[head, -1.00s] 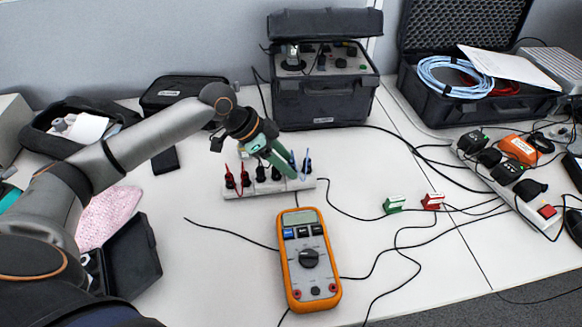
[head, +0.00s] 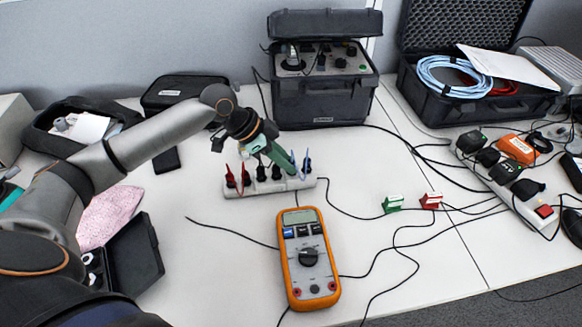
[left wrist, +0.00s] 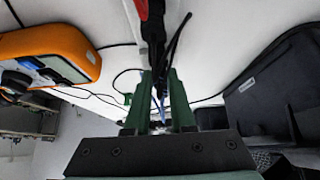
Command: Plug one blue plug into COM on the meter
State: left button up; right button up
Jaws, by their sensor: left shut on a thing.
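The orange meter (head: 309,270) lies face up on the table, with several round jacks along its near end. Their labels are too small to read. Behind it a white rack (head: 240,191) holds red, black and blue plugs upright. One blue plug (head: 307,164) stands at the rack's right end. My left gripper (head: 296,171) points down at the rack just left of that plug. In the left wrist view its green fingers (left wrist: 161,108) are shut on a thin blue plug (left wrist: 161,112), mostly hidden between them. The held plug is still at the rack. My right gripper is not in view.
A black case with a control panel (head: 322,103) stands behind the rack. Green (head: 393,204) and red (head: 431,201) clips lie to the right, with black cables across the table. Between rack and meter the table is mostly clear.

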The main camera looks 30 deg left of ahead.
pick_arm(q)
grip_shut()
jog(key=shift+r+p, duration=0.75)
jog(key=shift+p, duration=1.4)
dwell(0.9)
jog(key=shift+r+p, duration=1.8)
jog(key=shift+p, duration=0.5)
